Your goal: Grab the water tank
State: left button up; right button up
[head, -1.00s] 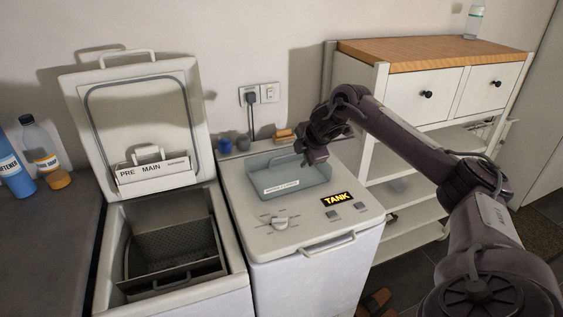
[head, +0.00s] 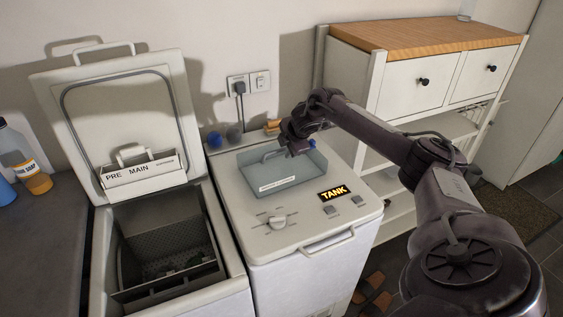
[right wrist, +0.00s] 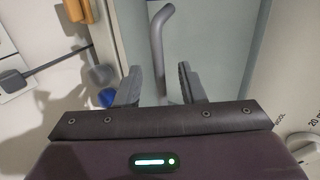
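The water tank (head: 290,181) is a blue-grey translucent box with a white label, set into the top of the right-hand machine. A grey bar handle rises at its back. In the right wrist view, the tank (right wrist: 205,40) lies beneath the fingers, and its curved handle (right wrist: 157,45) runs between them. My right gripper (head: 291,150) is over the back of the tank by the handle. It also shows in the right wrist view (right wrist: 160,88), where its two fingers are apart with a gap on each side of the handle. My left gripper is out of view.
The left machine's lid (head: 125,110) stands open over its drum. A lit TANK sign (head: 334,194) and a knob (head: 278,222) are on the right machine's top. Blue and orange items (head: 273,126) lie behind the tank. A cabinet (head: 410,80) stands at the right.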

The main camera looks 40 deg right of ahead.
jog(key=shift+c, duration=0.4)
jog(key=c, duration=0.7)
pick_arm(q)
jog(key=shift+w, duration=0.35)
pick_arm(e)
grip_shut()
